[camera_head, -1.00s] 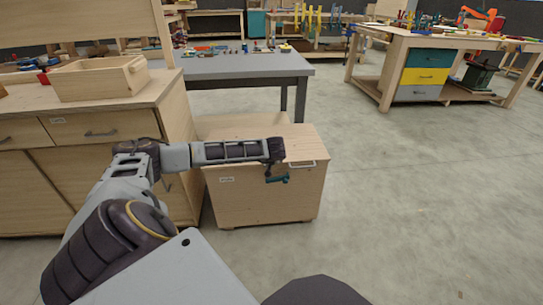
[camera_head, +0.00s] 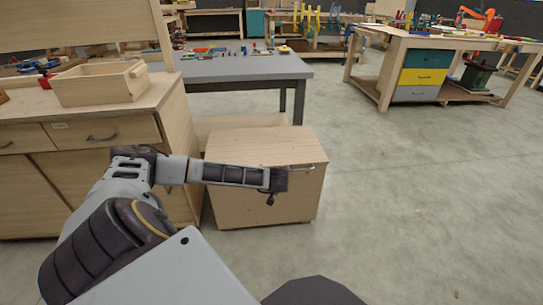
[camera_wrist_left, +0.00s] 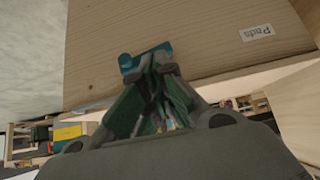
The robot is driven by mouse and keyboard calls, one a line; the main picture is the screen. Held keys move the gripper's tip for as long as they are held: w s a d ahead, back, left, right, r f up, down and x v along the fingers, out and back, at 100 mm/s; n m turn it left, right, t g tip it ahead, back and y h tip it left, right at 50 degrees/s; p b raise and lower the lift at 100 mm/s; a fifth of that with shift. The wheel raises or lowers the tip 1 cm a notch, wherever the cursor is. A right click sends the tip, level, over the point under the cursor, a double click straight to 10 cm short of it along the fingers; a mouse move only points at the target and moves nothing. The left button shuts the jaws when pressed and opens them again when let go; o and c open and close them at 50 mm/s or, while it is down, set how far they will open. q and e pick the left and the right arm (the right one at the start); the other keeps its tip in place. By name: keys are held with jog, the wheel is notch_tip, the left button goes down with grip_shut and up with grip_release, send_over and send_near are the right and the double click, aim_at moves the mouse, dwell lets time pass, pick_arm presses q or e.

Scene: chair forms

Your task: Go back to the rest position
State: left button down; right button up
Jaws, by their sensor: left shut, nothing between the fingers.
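My left arm reaches in from the left in the head view. Its end hangs in front of the wooden cabinet (camera_head: 262,210), at about the height of its top edge. In the wrist view my left gripper (camera_wrist_left: 157,68) has its dark green fingers together and empty, with a teal piece at the tips. Behind it is a pale wooden face (camera_wrist_left: 190,30) with a label reading "Pads". In the head view the fingers are mostly hidden by the wrist. My right gripper is in neither view.
A wooden workbench with drawers (camera_head: 100,132) stands close on the left, with an open wooden box (camera_head: 100,82) on it. A grey-topped table (camera_head: 245,70) is behind the cabinet. A bench with coloured drawers (camera_head: 423,76) stands back right. The floor (camera_head: 420,200) on the right is clear.

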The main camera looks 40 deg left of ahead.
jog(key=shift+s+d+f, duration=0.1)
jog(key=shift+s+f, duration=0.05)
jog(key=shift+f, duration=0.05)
